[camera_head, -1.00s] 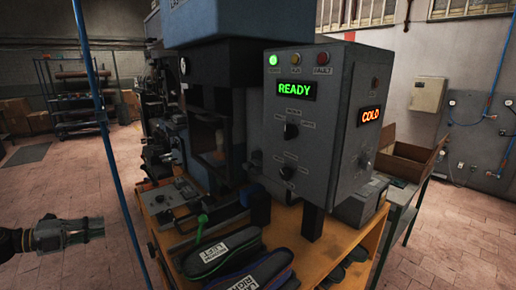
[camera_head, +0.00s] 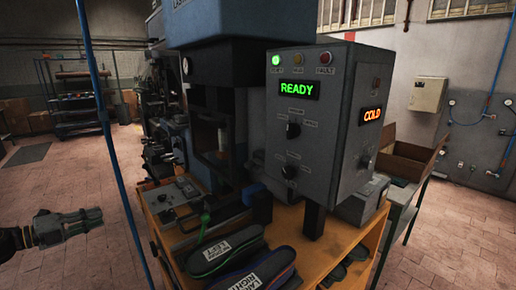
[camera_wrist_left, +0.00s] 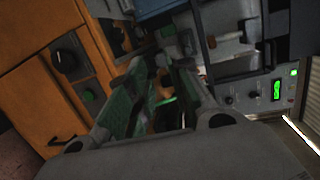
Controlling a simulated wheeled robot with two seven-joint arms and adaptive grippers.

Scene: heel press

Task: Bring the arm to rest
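My left gripper (camera_head: 98,216) reaches in from the left edge in the head view, over the floor and left of the orange bench. In the left wrist view the two fingers of this gripper (camera_wrist_left: 158,72) stand apart, with a gap between them. They hold nothing that I can see. The orange bench and machine show beyond the fingers in that view. My right gripper is not in view.
The press (camera_head: 213,120) and its control box (camera_head: 318,140), reading READY and COLD, stand on the orange bench (camera_head: 325,245). A blue post (camera_head: 110,150) rises between my left gripper and the bench.

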